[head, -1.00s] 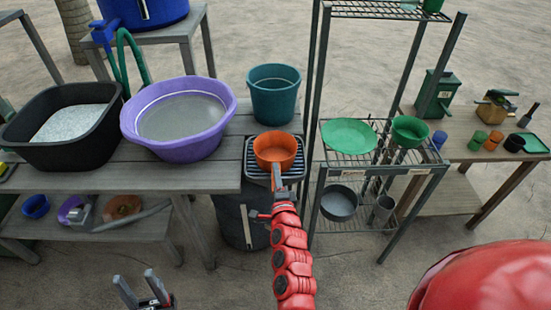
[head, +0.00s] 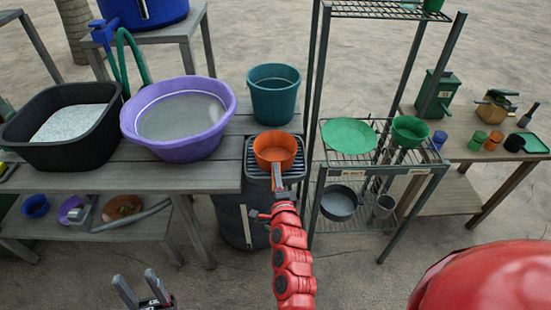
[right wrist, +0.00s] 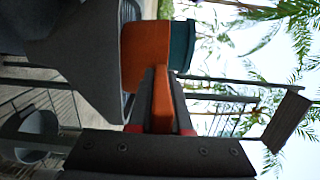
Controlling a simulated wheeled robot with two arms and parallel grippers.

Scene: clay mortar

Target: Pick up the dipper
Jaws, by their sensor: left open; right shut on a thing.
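The orange dipper (head: 268,153) is round and open at the top. In the head view it appears upright over the slatted grate (head: 260,183) at the right end of the bench; I cannot tell if it touches the grate. My right gripper (head: 277,178) is in front of the dipper, shut on its handle. In the right wrist view the orange handle (right wrist: 162,110) lies between the dark fingers, with the orange bowl (right wrist: 146,50) just beyond. My left gripper (head: 141,288) is open and empty, low at the left and away from the bench.
A teal bucket (head: 274,92) stands right behind the dipper. A purple basin (head: 190,142) and a black tub (head: 60,152) are to its left. A wire shelf (head: 317,180) with a green plate (head: 349,136) and a green bowl (head: 409,131) stands close to the right.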

